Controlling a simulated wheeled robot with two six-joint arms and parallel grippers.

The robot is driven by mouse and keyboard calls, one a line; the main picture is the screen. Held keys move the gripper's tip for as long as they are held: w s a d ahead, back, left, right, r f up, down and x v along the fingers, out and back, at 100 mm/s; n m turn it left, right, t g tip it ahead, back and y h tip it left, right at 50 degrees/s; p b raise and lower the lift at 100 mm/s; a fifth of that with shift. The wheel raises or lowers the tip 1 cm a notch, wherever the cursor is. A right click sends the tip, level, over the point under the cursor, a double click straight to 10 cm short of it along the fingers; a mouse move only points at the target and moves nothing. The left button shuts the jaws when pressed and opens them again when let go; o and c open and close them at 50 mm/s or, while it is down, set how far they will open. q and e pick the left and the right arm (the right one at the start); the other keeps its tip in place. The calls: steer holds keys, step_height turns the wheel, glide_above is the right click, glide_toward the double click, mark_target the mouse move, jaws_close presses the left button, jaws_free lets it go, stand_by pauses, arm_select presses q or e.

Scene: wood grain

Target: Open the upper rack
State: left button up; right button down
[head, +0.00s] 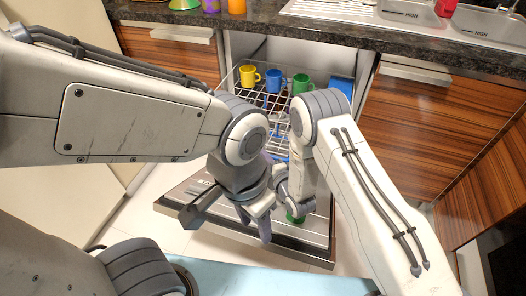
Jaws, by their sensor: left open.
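The upper rack (233,84) is a wire rack in the open dishwasher under the counter. It carries a yellow mug (249,76), a blue mug (273,81) and a green mug (301,84). My arms hide its lower and front parts, so I cannot tell how far out it sits. My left gripper (236,216) is open and points down over the dishwasher door, in front of and below the rack. My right gripper (288,190) is close beside it, partly hidden, its jaws unclear. Neither visibly touches the rack.
The dishwasher door (300,243) is folded down in front. A green object (295,218) shows low behind my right arm. Wood-grain cabinets (425,125) stand either side. The dark counter (330,28) runs above, with cups and a sink at the back.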

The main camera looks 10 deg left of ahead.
steer(key=shift+s+d+f, duration=0.1)
steer(key=c, duration=1.1)
jaws_free()
steer(key=p+v, duration=0.1)
steer(key=v, duration=0.9)
steer(key=shift+s, duration=0.2)
